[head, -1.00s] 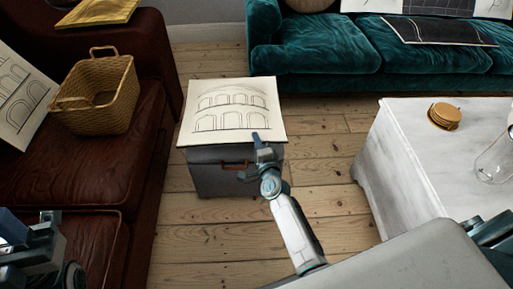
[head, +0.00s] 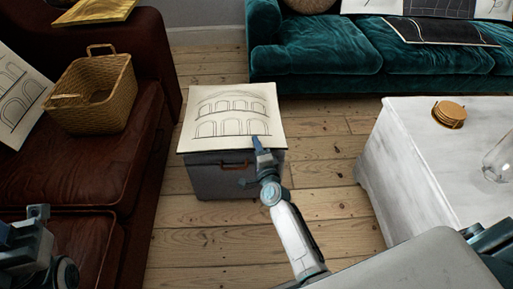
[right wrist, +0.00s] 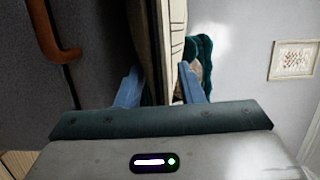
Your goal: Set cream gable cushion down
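The cream cushion (head: 231,112), with arches drawn in dark lines, lies flat on top of a grey box-like ottoman (head: 222,178). My right gripper (head: 252,162) is at its near right corner, with the fingers spread apart, one at cushion height and one lower. In the right wrist view, the cushion's edge (right wrist: 174,45) stands between the two separated fingers (right wrist: 160,88). Whether a finger touches it I cannot tell. My left gripper (head: 25,232) is partly cut off at the lower left, and its fingers are unclear.
A dark red leather sofa (head: 90,170) with a wicker basket (head: 95,98) is on the left. A teal sofa (head: 320,55) is behind. A white table (head: 420,150) with coasters (head: 449,113) and a glass (head: 497,160) is on the right. Floorboards (head: 325,190) are clear between.

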